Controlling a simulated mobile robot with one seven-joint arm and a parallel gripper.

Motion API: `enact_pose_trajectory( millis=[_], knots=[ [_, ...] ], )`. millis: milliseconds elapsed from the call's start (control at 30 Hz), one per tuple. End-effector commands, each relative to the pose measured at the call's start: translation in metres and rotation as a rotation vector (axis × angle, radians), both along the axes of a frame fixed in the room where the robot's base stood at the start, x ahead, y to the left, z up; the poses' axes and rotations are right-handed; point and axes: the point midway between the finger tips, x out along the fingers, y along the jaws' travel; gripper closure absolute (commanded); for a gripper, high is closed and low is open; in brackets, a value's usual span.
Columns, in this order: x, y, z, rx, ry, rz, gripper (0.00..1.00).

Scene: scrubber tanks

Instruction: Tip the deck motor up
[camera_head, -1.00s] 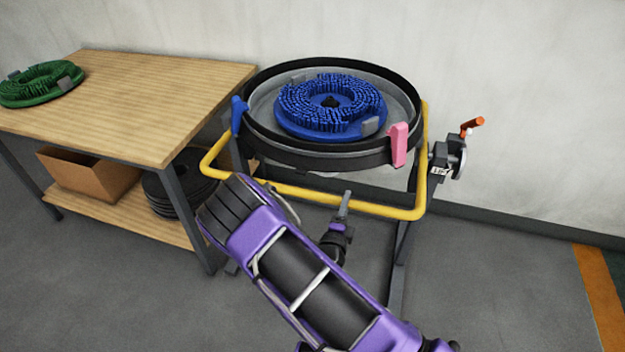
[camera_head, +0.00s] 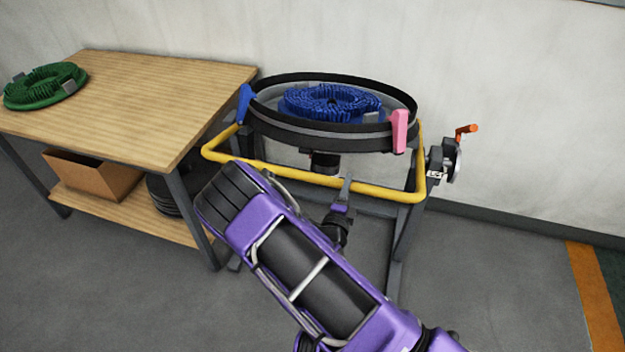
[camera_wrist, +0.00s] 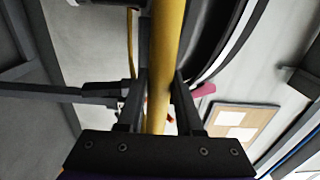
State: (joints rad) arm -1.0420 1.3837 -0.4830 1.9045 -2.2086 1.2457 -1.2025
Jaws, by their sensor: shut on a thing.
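The deck motor's round black deck (camera_head: 320,138) sits in a dark stand, with its near rim tipped up so the inside shows narrowly. A blue brush (camera_head: 332,100) lies in it, partly hidden by the near rim. A dark motor part (camera_head: 325,163) shows below the deck. A yellow bar handle (camera_head: 300,178) runs around the front. My gripper (camera_head: 345,186) is at the front run of this bar. In the wrist view, the yellow bar (camera_wrist: 166,60) passes between the two fingers of my gripper (camera_wrist: 160,85), which is shut on it.
A blue tab (camera_head: 245,103) and a pink tab (camera_head: 399,131) stand on the deck rim. A crank with an orange handle (camera_head: 467,129) is at the right. A wooden table (camera_head: 150,85) with a green brush (camera_head: 45,86) stands left. The wall is close behind.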

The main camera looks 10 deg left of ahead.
Motion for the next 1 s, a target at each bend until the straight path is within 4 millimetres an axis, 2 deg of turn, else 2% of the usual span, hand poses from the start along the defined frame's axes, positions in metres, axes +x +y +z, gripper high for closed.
enact_pose_trajectory(
  millis=[267,800,1000],
  knots=[
    [0.000,0.000,0.000,0.000,0.002,0.000,1.00],
    [0.030,-0.002,0.061,0.003,-0.004,0.000,1.00],
    [0.032,-0.002,0.064,0.000,0.000,0.001,1.00]
  ],
)
